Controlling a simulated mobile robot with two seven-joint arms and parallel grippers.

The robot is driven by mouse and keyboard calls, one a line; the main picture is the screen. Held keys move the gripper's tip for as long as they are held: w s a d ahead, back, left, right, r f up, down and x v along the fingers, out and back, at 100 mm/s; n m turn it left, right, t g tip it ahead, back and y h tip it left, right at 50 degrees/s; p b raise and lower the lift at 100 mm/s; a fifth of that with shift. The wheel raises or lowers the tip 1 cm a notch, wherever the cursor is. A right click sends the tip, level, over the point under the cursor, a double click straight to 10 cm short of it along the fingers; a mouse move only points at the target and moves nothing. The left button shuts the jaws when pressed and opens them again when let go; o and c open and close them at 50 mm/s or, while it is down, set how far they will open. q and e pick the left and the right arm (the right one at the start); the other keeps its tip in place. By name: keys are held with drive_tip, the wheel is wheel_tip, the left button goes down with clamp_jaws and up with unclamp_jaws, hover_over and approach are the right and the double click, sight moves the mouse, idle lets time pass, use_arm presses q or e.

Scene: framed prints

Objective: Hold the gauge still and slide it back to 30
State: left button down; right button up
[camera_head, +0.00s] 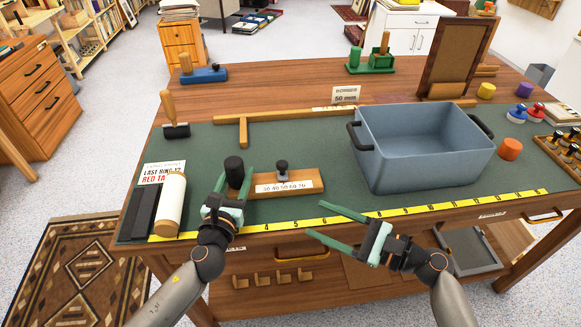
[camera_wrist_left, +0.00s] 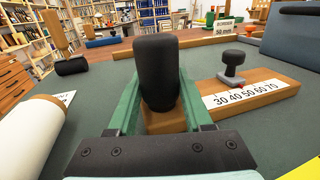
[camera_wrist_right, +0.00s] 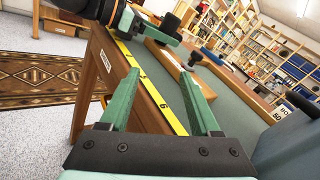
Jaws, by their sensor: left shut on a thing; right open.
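The gauge (camera_head: 313,181) is a wooden bar with a white scale (camera_wrist_left: 245,94) marked 30 to 70. It lies on the green mat near the bench's front edge. A black upright grip (camera_head: 234,170) stands at its left end. The slider with a dark knob (camera_head: 282,166) stands behind the scale, around 40 to 50; I cannot tell the exact mark. My left gripper (camera_head: 234,184) is shut on the gauge's grip end, a finger on each side. My right gripper (camera_head: 315,220) is open and empty, in front of the gauge and to its right.
A grey-blue bin (camera_head: 420,165) stands right of the gauge. A white roll (camera_head: 170,204) and a dark block (camera_head: 140,210) lie at the left. A yellow tape rule (camera_head: 340,221) runs along the front edge. A wooden T-square (camera_head: 244,130) lies behind the gauge.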

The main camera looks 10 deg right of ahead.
sight(286, 166)
drive_tip(key=w+d+m, duration=0.1)
drive_tip(key=m, duration=0.1)
drive_tip(key=w+d+r+m+t, duration=0.1)
drive_tip(key=w, duration=0.1)
drive_tip(key=w+r+m+t+h, duration=0.1)
drive_tip(key=m, duration=0.1)
drive_tip(key=shift+w+d+r+m, duration=0.2)
drive_tip(key=shift+d+r+m, duration=0.1)
drive_tip(key=shift+d, duration=0.1)
drive_tip(key=shift+w+d, duration=0.1)
drive_tip(key=shift+w, duration=0.1)
drive_tip(key=shift+w+r+m, duration=0.1)
drive_tip(key=shift+w+m, duration=0.15)
drive_tip(key=shift+m, duration=0.05)
drive_tip(key=x, duration=1.1)
drive_tip(key=shift+w+a, duration=0.15)
drive_tip(key=shift+a, duration=0.1)
drive_tip(key=shift+c, duration=0.2)
clamp_jaws()
